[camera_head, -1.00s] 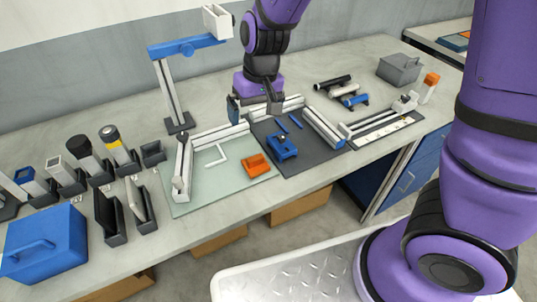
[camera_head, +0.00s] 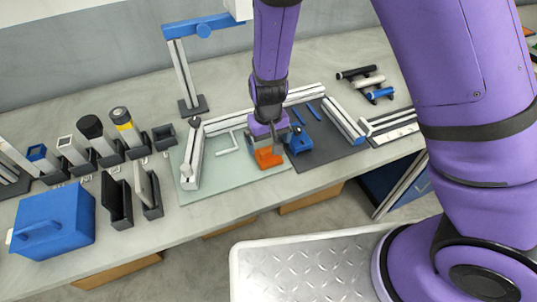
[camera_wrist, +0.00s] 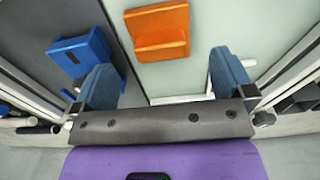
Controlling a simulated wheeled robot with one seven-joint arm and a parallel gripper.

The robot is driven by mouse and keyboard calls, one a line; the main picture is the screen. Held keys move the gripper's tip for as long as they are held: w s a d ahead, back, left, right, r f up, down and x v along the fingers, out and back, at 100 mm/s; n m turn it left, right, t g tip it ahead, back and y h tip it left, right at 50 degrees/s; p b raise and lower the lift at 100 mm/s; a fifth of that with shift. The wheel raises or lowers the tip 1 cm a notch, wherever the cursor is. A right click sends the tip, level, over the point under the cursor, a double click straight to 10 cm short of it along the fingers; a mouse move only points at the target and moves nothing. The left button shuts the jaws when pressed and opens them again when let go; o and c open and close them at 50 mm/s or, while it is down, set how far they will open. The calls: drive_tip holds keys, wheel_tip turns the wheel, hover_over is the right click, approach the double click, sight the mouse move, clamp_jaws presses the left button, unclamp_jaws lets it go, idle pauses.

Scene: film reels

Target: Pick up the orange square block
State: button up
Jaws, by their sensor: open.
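The orange block (camera_head: 268,158) lies on the pale green mat (camera_head: 215,178) near the front of the workbench. In the wrist view the orange block (camera_wrist: 160,30) shows a square body with a raised ledge, ahead of my fingers and roughly between their lines. My gripper (camera_head: 270,143) is just above and behind the block in the head view. In the wrist view my gripper (camera_wrist: 165,82) has its two blue fingers spread wide with nothing between them. I cannot tell the exact height gap to the block.
A blue fixture block (camera_head: 298,140) sits close to the right on a dark mat (camera_head: 330,152). White-and-black rails (camera_head: 195,155) frame the mats. A white L-shaped piece (camera_head: 228,145) lies on the green mat. A blue toolbox (camera_head: 55,220) stands at the left.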

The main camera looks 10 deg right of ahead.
sight(268, 149)
drive_tip(key=shift+f, duration=2.8)
drive_tip(key=shift+c, duration=0.2)
drive_tip(key=c, duration=1)
